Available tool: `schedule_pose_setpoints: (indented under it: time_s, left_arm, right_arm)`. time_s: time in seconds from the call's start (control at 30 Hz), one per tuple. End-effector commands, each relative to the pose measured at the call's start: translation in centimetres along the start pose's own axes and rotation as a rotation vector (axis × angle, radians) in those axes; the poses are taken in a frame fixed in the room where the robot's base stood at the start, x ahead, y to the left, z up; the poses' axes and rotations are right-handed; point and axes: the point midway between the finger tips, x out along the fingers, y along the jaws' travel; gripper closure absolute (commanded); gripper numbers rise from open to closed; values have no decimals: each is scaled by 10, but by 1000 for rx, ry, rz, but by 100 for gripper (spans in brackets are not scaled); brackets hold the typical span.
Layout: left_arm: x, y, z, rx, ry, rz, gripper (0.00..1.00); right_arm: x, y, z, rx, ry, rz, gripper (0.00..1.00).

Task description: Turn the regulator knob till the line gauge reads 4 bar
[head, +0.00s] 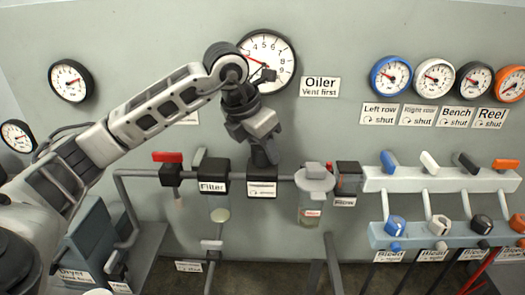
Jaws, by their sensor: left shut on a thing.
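My left gripper (262,155) points down onto the regulator, a dark block (262,189) in the pipe run with a small white label. The gripper is shut on the regulator knob, which it mostly hides. A large white gauge (284,60) on the wall above, apparently the line gauge, is partly covered by my left wrist. Its red needle points up and left, toward the low side of the visible 4; the exact reading is too small to tell. My right gripper is not in view.
A block labelled Filter (213,187) with a red lever (168,157) nearby stands left of the regulator. A clear-bowled oiler (314,200) is close on the right. Further right are white and blue manifolds (435,182) with coloured levers and knobs, below several small gauges.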

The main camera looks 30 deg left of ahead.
Motion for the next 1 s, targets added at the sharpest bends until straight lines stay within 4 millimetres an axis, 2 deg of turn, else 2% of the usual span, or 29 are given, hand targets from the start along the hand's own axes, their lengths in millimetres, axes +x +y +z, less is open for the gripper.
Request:
schedule_pose_setpoints:
  time_s: [0.5,1.0]
  left_arm:
    - [-1,0,1,404,-3,-168,80]
    - [-1,0,1,569,-3,-234,80]
  right_arm:
    - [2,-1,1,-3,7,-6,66]
    - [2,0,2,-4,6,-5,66]
